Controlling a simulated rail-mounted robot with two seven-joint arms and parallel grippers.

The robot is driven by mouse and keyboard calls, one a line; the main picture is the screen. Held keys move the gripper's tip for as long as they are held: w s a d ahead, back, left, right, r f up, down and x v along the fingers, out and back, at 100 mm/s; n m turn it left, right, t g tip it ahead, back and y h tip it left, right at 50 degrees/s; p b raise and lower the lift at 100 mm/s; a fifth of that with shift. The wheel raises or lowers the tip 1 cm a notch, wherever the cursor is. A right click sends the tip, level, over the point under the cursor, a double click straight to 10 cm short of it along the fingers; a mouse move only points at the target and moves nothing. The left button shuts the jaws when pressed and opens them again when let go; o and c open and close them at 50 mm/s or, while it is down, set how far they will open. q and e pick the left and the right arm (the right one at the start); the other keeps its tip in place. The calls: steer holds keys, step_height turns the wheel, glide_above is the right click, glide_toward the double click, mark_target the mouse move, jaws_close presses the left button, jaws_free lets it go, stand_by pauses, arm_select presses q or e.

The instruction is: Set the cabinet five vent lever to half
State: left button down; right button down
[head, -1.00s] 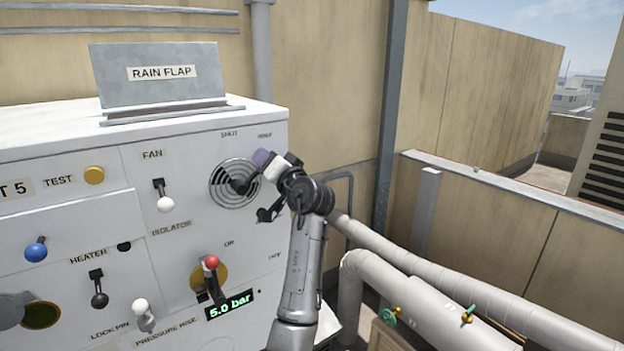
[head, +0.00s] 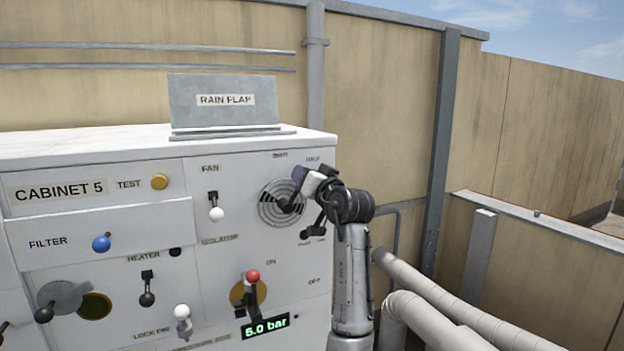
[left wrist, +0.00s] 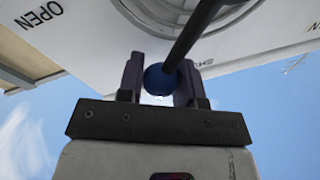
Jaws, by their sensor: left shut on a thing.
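The round vent (head: 270,212) is on the white front of cabinet 5, below the labels SHUT (head: 280,155) and HALF (head: 313,159). Its black vent lever (head: 287,205) runs from the vent's middle up and right to my left gripper (head: 303,176). In the left wrist view the lever's blue knob (left wrist: 160,80) sits between the two fingers, which are shut on it. The labels OPEN (left wrist: 40,13) and SHUT, the latter partly cut off, show there too. In the head view my gripper hides the knob. My right gripper is not in view.
The fan switch (head: 215,210) is left of the vent, and the red-knobbed isolator (head: 253,277) is below it with a 5.0 bar display (head: 265,327). The rain flap (head: 224,103) stands on top. Pipes (head: 440,300) run at the right.

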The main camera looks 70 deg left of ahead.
arm_select(q)
steer(key=c, duration=0.8)
jaws_free()
steer(key=shift+b+v, duration=1.9)
steer(key=shift+v, duration=5.05)
